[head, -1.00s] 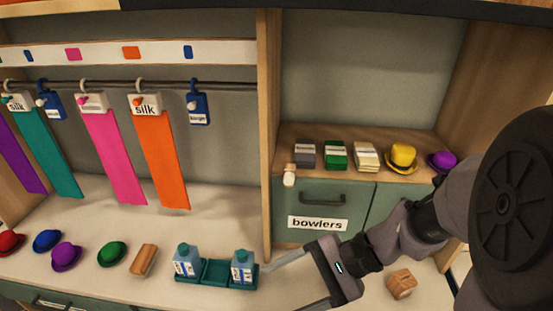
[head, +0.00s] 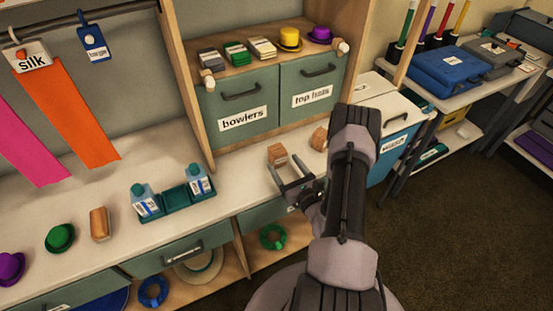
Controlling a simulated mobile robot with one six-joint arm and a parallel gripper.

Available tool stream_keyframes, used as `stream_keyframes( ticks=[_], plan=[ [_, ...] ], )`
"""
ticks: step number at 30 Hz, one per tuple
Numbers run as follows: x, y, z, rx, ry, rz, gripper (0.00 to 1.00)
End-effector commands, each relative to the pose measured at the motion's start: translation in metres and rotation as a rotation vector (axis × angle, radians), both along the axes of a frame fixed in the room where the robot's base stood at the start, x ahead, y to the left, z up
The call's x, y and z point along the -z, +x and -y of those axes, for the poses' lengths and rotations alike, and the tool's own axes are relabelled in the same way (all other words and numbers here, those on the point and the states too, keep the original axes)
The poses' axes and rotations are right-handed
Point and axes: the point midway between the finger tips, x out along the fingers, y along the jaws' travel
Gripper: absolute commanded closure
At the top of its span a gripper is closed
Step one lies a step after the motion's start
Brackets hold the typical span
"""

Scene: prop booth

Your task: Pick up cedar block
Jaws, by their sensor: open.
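Two small wooden blocks sit on the pale counter below the drawers. The nearer brown block (head: 278,154) is at the fingertips of my gripper; the other block (head: 319,139) is farther right, beside my arm. No label shows which is cedar. My gripper (head: 284,165) is open and empty, its two fingers pointing at the nearer block from the front. I cannot tell whether the fingertips reach around its sides or stop just short of it.
A teal tray (head: 176,200) with two bottles stands left of my gripper, with a wooden-backed brush (head: 99,224) and a green hat (head: 60,238) beyond it. Drawers marked bowlers (head: 241,107) and top hats (head: 312,88) rise behind. Bare counter lies between tray and gripper.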

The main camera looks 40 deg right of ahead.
Motion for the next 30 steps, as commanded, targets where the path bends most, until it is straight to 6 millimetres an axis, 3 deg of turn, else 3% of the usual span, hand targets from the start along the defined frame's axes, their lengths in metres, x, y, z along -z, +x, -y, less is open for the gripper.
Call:
stream_keyframes(
  ticks=[12,20,30],
  plan=[
    [-0.003,0.061,0.021,-0.003,-0.002,0.000,0.27],
    [-0.004,0.067,0.023,-0.001,0.000,-0.001,0.27],
    [-0.004,0.067,0.023,-0.002,0.000,-0.001,0.92]
  ],
)
